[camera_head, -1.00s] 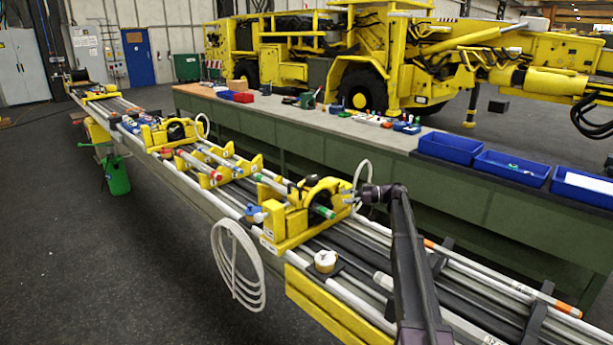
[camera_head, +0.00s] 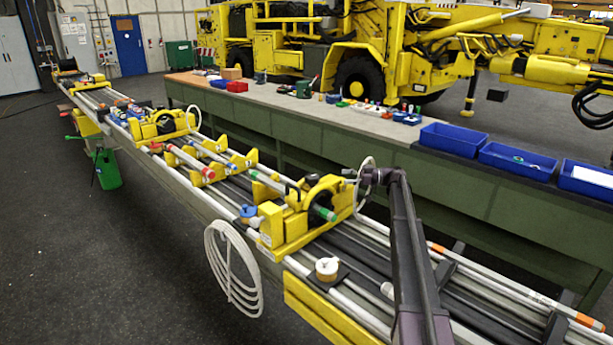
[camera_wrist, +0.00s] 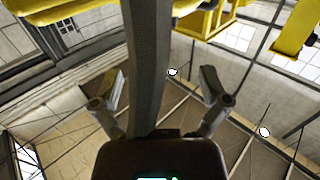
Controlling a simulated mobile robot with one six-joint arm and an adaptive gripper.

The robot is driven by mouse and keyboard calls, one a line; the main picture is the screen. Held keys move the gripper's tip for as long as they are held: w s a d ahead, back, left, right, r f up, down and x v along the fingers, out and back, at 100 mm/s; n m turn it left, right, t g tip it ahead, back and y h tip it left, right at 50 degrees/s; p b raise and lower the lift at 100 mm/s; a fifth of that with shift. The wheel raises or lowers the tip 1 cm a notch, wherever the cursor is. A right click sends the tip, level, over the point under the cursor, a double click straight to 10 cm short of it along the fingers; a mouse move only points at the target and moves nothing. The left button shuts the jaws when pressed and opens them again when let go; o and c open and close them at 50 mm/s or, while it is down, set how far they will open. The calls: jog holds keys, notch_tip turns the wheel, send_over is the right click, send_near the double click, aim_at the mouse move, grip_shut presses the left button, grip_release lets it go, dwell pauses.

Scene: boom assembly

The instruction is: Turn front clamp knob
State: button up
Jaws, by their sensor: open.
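The nearest yellow clamp (camera_head: 285,232) stands on the long boom, with a dark ring around a green-ended rod (camera_head: 324,213). My gripper (camera_head: 352,177) is just right of and above the clamp's ring, apart from that dark part. In the wrist view my gripper (camera_wrist: 162,85) has its two fingers spread wide, holding nothing I can see. A dark bar (camera_wrist: 150,60) runs upward behind or between them.
A white hose loops beside the clamp, and a coiled white hose (camera_head: 232,270) hangs at the boom's near side. A white-topped round part (camera_head: 326,268) sits in front. A green workbench (camera_head: 350,165) with blue bins (camera_head: 453,139) runs behind. More yellow clamps (camera_head: 160,127) stand farther along.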

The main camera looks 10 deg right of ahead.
aim_at(307, 176)
jog(key=shift+a, duration=0.1)
dwell(0.3)
jog(key=a, duration=0.4)
jog(key=w+a, duration=0.1)
jog(key=a, duration=0.4)
jog(key=w+a, duration=0.1)
jog(key=a, duration=0.3)
jog(key=shift+w+a, duration=0.1)
jog(key=shift+a, duration=0.1)
jog(key=shift+c, duration=0.2)
jog(key=c, duration=0.9)
